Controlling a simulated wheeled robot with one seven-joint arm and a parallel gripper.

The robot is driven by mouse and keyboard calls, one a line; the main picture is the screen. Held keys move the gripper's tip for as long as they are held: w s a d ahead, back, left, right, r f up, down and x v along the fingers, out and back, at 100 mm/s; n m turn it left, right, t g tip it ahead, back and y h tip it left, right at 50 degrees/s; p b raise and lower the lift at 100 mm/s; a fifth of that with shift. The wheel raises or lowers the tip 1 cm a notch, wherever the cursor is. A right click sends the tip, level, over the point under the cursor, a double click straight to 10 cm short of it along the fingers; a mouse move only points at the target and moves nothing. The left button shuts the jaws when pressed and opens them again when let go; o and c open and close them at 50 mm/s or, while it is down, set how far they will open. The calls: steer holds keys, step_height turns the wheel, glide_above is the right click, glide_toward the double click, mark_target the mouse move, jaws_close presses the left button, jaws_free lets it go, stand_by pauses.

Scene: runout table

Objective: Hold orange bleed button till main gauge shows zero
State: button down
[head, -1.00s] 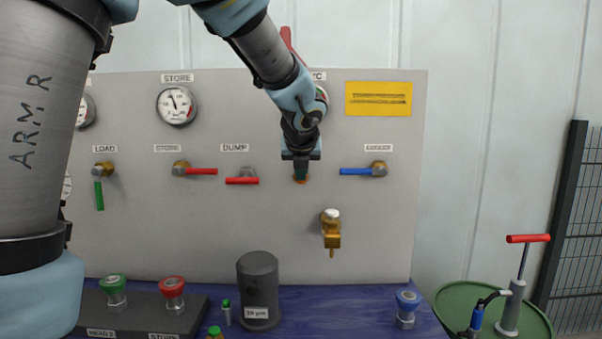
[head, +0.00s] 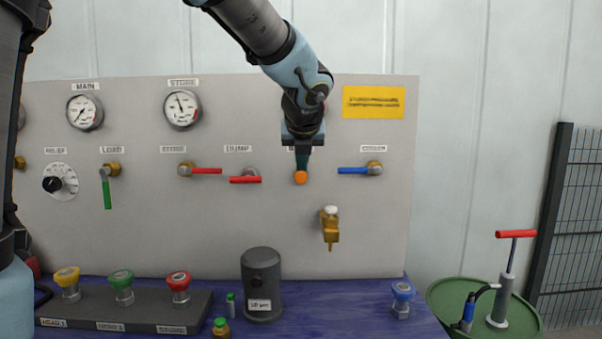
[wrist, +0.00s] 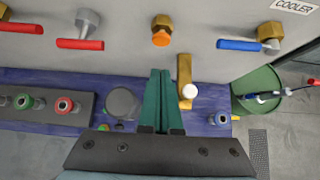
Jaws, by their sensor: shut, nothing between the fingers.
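The orange bleed button (head: 300,178) sits in a brass fitting on the grey panel, below a label that my gripper partly hides. It also shows in the wrist view (wrist: 161,40), beyond my fingertips. My gripper (head: 302,166) is shut and empty, its green fingers together. In the head view the tips are just above the button; in the wrist view they look apart from it. The main gauge (head: 85,111) is at the panel's upper left. Its needle appears to point to the lower left; its numerals are too small to read.
The red dump handle (head: 245,180) is left of the button and the blue cooler handle (head: 353,170) right. A brass tap (head: 330,229) with a white top juts out below. The store gauge (head: 183,109) is beside the main gauge. A dark canister (head: 261,280) stands on the bench.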

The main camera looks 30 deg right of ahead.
steer(key=shift+v, duration=2.1)
steer(key=w+a+f+n+g+y, duration=0.3)
steer(key=a+f+n+g, duration=0.1)
steer(key=a+f+n, duration=1.4)
steer(key=s+a+f+n+g, duration=0.1)
steer(key=s+a+f+n, duration=0.3)
steer(key=a+n, duration=0.5)
steer(key=s+a+f+n+g, duration=0.2)
steer(key=s+a+f+n, duration=0.2)
steer(key=a+n, duration=0.5)
steer(key=f+n, duration=0.1)
steer(key=n, duration=0.3)
steer(key=shift+s+y, duration=0.35)
steer(key=shift+y, duration=0.05)
